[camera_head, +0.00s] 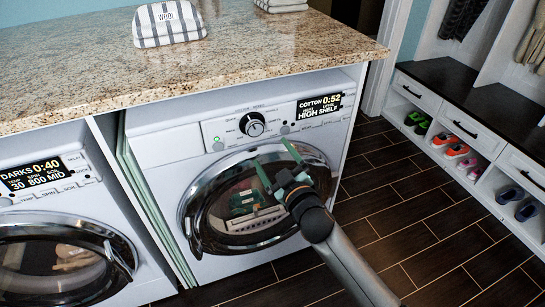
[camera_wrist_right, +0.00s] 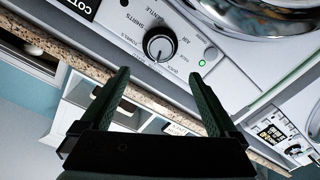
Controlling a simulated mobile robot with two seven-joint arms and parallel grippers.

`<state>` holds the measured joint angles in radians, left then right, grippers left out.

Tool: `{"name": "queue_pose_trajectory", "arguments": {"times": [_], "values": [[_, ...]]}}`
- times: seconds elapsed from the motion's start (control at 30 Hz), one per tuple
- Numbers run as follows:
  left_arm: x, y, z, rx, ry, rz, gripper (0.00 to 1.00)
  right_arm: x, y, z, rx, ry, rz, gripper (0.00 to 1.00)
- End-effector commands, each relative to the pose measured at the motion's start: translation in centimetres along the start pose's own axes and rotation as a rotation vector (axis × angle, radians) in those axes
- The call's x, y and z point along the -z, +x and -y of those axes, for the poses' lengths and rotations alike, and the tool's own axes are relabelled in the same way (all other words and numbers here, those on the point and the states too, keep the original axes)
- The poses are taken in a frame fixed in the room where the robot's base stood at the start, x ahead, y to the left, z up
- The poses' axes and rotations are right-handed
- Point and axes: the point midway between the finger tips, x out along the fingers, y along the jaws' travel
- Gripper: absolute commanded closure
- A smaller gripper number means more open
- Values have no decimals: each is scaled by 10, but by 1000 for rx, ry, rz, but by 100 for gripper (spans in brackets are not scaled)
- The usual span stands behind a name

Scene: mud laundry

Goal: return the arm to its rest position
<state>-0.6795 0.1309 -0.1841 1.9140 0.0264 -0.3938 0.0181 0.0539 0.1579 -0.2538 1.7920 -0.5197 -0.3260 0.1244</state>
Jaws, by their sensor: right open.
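My right gripper (camera_head: 273,156) reaches in from the lower right, in front of the right-hand washing machine (camera_head: 165,150). Its two green fingers are apart with nothing between them. They overlap the upper part of the round chrome-rimmed door (camera_head: 190,222), below the dial (camera_head: 252,124). In the wrist view the open fingers (camera_wrist_right: 160,73) point at the control panel, with the dial (camera_wrist_right: 160,44) just beyond them and a lit green light (camera_wrist_right: 202,63) to its right. I cannot tell the exact gap to the panel; no touch shows. My left gripper is not in view.
A granite counter (camera_head: 250,50) runs above both machines, with a striped folded "WOOL" cloth (camera_head: 168,24) on it. The left machine (camera_head: 95,200) shows "DARKS 0:40". A shoe bench (camera_head: 480,95) stands at the right. The dark tiled floor (camera_head: 420,230) between is clear.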

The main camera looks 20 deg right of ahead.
Motion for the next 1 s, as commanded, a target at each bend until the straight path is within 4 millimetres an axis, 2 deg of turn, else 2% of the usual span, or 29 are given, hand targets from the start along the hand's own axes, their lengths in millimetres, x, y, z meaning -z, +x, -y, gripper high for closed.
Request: {"name": "queue_pose_trajectory", "arguments": {"times": [0.6, 0.7, 0.77, 0.87, 1.0], "values": [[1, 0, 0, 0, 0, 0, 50, 0, 0, -1, 1, 0, 0, 5], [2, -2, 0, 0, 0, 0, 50, -9, -6, 5, 15, 15, 21, 5], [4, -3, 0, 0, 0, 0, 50, -22, -16, 15, 38, 42, 56, 5], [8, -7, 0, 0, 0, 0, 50, -56, -49, 40, 97, 118, 150, 5], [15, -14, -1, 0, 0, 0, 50, -110, -118, 81, 193, 259, 328, 5]]}}
